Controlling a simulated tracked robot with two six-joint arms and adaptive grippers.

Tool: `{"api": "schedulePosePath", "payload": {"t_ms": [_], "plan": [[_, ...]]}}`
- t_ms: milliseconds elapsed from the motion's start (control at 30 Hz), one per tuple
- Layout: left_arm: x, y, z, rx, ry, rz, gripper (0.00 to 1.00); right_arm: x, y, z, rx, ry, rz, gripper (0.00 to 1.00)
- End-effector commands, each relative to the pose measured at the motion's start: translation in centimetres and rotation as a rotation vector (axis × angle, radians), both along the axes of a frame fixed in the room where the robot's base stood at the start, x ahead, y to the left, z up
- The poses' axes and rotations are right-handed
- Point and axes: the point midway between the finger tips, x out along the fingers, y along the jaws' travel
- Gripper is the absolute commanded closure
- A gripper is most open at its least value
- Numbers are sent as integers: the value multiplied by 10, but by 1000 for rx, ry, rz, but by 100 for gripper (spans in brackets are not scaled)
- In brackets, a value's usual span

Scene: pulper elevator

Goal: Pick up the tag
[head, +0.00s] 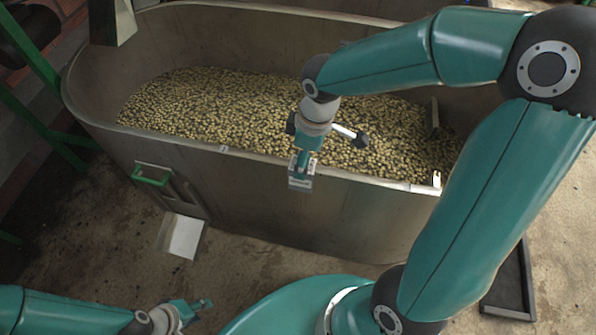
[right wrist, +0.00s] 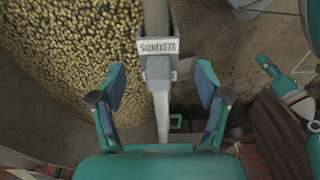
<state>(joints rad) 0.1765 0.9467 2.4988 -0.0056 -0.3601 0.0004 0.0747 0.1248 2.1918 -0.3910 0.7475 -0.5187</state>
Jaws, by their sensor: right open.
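The tag (right wrist: 159,46) is a small pale plate with upside-down lettering that looks like SECONDS. It sits at the rim of the metal trough (head: 245,195), and in the head view the tag (head: 301,183) shows at the outer side of the near wall. My right gripper (right wrist: 160,78) is open, with one finger on each side of the rim, and the tag lies just beyond the fingertips, apparently untouched. In the head view my right gripper (head: 304,153) is over the rim and partly hides the tag. My left gripper (head: 200,304) is low at the bottom left, far from the tag.
Pale beans (head: 215,105) fill much of the trough. A green handle (head: 150,177) is on a gate in its near wall, above a pale chute (head: 183,236). A dark tray (head: 512,285) lies on the floor at the right. Bare floor shows in front of the trough.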

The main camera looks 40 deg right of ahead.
Motion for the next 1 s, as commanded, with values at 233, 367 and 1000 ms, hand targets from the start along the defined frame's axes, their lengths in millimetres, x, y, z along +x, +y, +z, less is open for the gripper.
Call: {"api": "schedulePosePath", "payload": {"t_ms": [233,367,1000], "plan": [[0,0,-7,0,0,0,60,4,3,-36,0,4,0,25],[0,0,-7,0,0,0,60,5,3,-41,0,2,-1,25],[0,0,-7,0,0,0,60,5,3,-40,0,0,-1,89]]}}
